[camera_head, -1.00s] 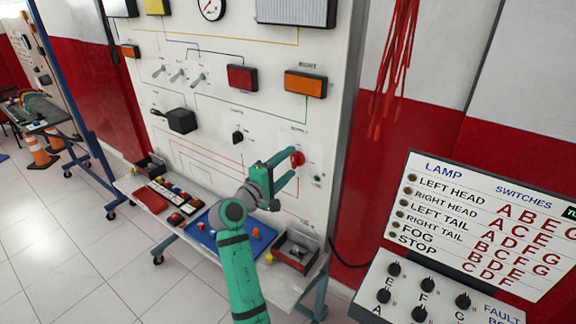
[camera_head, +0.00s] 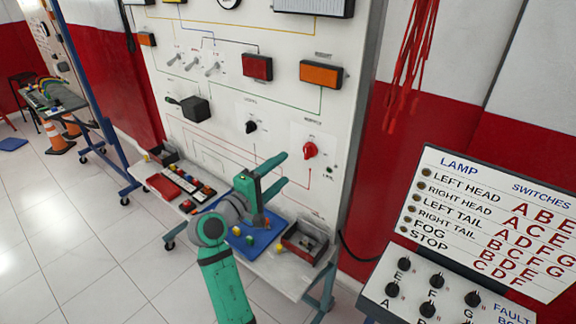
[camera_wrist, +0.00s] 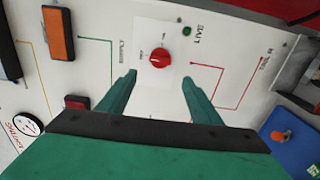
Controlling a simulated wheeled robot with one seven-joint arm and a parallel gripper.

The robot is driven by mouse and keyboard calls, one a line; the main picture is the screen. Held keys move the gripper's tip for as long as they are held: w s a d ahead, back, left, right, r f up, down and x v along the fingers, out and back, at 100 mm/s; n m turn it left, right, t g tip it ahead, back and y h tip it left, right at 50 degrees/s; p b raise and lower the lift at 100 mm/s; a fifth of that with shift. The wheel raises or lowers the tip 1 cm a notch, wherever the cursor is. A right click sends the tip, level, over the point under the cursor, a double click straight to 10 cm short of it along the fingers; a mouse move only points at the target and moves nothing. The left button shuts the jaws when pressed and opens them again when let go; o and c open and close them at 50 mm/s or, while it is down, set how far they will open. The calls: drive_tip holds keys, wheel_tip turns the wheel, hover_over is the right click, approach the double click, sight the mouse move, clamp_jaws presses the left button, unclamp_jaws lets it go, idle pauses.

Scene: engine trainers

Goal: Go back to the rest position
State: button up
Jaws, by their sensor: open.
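My gripper (camera_head: 279,172) is at the end of my green arm, in front of the white trainer panel (camera_head: 275,105). Its two fingers are apart with nothing between them. The red rotary knob (camera_head: 310,150) on the panel is to the right of and above the fingertips in the head view, clear of them. In the wrist view my gripper (camera_wrist: 159,80) shows both green fingers spread, and the red knob (camera_wrist: 159,60) lies beyond the tips, roughly centred between them.
A black lever box (camera_head: 195,109) juts from the panel. A lamp switch board (camera_head: 480,220) stands at right. Floor at left is open.

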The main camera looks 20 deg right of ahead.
drive_tip(key=shift+s+a, duration=0.3)
drive_tip(key=shift+a, duration=0.1)
drive_tip(key=shift+d, duration=0.1)
drive_tip(key=s+a+f+n+t+y, duration=0.1)
drive_tip(key=s+a+f+y, duration=0.2)
drive_tip(key=f, duration=0.7)
drive_tip(key=s+a+f+n+t+y, duration=0.1)
drive_tip(key=s+a+f+t+y, duration=0.15)
drive_tip(key=f, duration=0.65)
drive_tip(key=s+a+f+m+y, duration=0.1)
drive_tip(key=s+a+f+y, duration=0.2)
drive_tip(key=s+f, duration=0.35)
drive_tip(key=s+a+f+y, duration=0.2)
drive_tip(key=s+a+f, duration=0.1)
drive_tip(key=s+f, duration=0.4)
drive_tip(key=s+a+m+y, duration=0.3)
drive_tip(key=s, duration=1.5)
drive_tip(key=s+r+m, duration=0.3)
drive_tip(key=s, duration=0.4)
drive_tip(key=s+r+m, duration=0.2)
drive_tip(key=s+r, duration=0.2)
drive_tip(key=s, duration=0.3)
drive_tip(key=shift+d+r+m+t+y, duration=0.25)
drive_tip(key=shift+d+m+t+y, duration=0.1)
drive_tip(key=shift+m+t, duration=0.1)
